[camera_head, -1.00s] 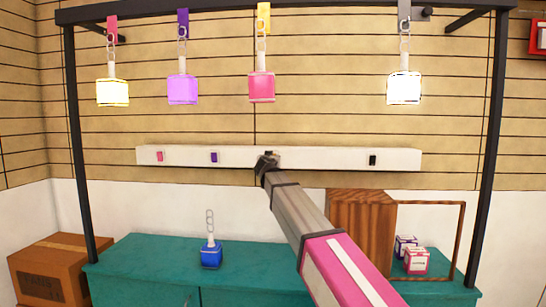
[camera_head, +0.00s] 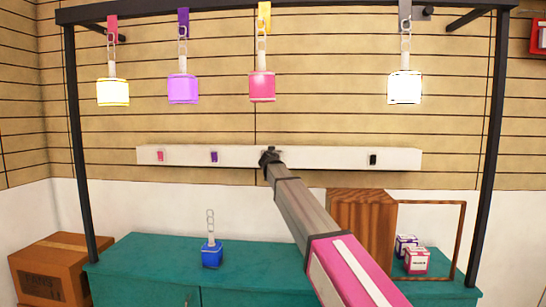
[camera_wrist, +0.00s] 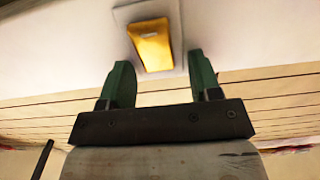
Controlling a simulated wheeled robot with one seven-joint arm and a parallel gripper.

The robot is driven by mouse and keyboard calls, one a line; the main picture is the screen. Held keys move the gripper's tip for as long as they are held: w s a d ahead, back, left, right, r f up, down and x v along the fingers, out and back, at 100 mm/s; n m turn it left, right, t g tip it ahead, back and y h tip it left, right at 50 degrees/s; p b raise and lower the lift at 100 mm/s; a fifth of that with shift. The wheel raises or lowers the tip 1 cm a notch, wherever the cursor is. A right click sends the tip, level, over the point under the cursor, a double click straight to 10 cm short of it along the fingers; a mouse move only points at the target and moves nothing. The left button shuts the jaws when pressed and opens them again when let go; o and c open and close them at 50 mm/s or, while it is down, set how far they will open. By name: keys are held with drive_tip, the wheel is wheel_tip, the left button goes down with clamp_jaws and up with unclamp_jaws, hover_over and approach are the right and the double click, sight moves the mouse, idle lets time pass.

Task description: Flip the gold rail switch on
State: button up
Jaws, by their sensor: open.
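The gold switch (camera_wrist: 150,45) sits in a pale plate on the underside-looking face of the white rail, seen in the wrist view. It lies just beyond and between the two green fingers of my gripper (camera_wrist: 160,74), which are apart with nothing between them. I cannot tell whether they touch it. In the head view my gripper (camera_head: 269,157) is at the middle of the white rail (camera_head: 330,158) and hides the gold switch. A pink lamp (camera_head: 262,87) hangs from a gold tag (camera_head: 264,18) above and looks dimmer than the yellow-white lamp (camera_head: 113,92).
The rail also carries a pink switch (camera_head: 160,156), a purple switch (camera_head: 214,157) and a black switch (camera_head: 373,159). A purple lamp (camera_head: 182,89) and a white lamp (camera_head: 404,87) hang above. A blue lamp (camera_head: 212,255) stands on the teal cabinet (camera_head: 140,265), near a wooden box (camera_head: 362,225).

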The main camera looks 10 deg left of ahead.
drive_tip(key=c, duration=0.9)
drive_tip(key=shift+s+d+f+t, duration=0.1)
drive_tip(key=shift+s+f+t, duration=0.1)
drive_tip(key=shift+t, duration=0.75)
drive_tip(key=shift+s+f+t, duration=0.1)
drive_tip(key=shift+f+t, duration=0.1)
drive_tip(key=shift+t, duration=0.75)
drive_tip(key=o, duration=0.9)
drive_tip(key=shift+s, duration=0.1)
drive_tip(key=v, duration=1)
drive_tip(key=shift+s, duration=0.3)
drive_tip(key=shift+f, duration=0.1)
